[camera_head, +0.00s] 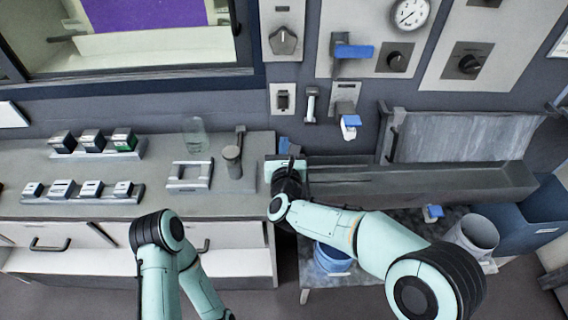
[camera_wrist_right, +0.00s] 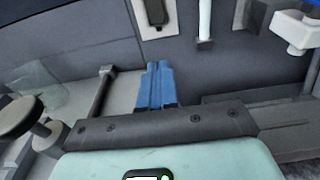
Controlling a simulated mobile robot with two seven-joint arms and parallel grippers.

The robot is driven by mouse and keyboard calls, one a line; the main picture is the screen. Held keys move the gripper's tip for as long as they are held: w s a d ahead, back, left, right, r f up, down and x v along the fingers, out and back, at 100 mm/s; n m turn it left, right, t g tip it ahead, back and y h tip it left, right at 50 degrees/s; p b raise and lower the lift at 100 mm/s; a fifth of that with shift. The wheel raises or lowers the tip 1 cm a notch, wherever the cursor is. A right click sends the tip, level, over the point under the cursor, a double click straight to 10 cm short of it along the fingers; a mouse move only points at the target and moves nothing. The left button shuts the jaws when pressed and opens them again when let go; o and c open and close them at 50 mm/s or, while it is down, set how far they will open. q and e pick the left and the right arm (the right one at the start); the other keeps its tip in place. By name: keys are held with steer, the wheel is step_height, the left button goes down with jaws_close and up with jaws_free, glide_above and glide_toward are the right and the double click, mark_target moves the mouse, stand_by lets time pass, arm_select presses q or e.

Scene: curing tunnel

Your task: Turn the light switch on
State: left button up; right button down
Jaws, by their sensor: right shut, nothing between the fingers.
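The light switch (camera_head: 283,99) is a small pale plate with a dark rocker on the grey wall, below a panel with a rotary knob. Its lower part also shows at the top of the right wrist view (camera_wrist_right: 153,22). My right gripper (camera_head: 284,145) has blue fingers that are shut and empty. It is below the switch and apart from it, near the right end of the left counter. In the right wrist view the shut fingers (camera_wrist_right: 157,85) point up toward the switch plate. I cannot tell the rocker's position. My left gripper is out of view; only my left arm shows.
A pale handle (camera_head: 311,105) and a blue-and-white dispenser (camera_head: 349,123) are on the wall right of the switch. A blue lever (camera_head: 354,52) sticks out above. A clear bottle (camera_head: 195,135) and a dark-topped post (camera_head: 233,160) stand on the counter left of my right gripper.

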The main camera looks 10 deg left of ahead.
steer(key=v, duration=0.3)
steer(key=shift+s+f+b, duration=0.3)
steer(key=shift+s+b, duration=0.05)
steer(key=shift+s, duration=0.1)
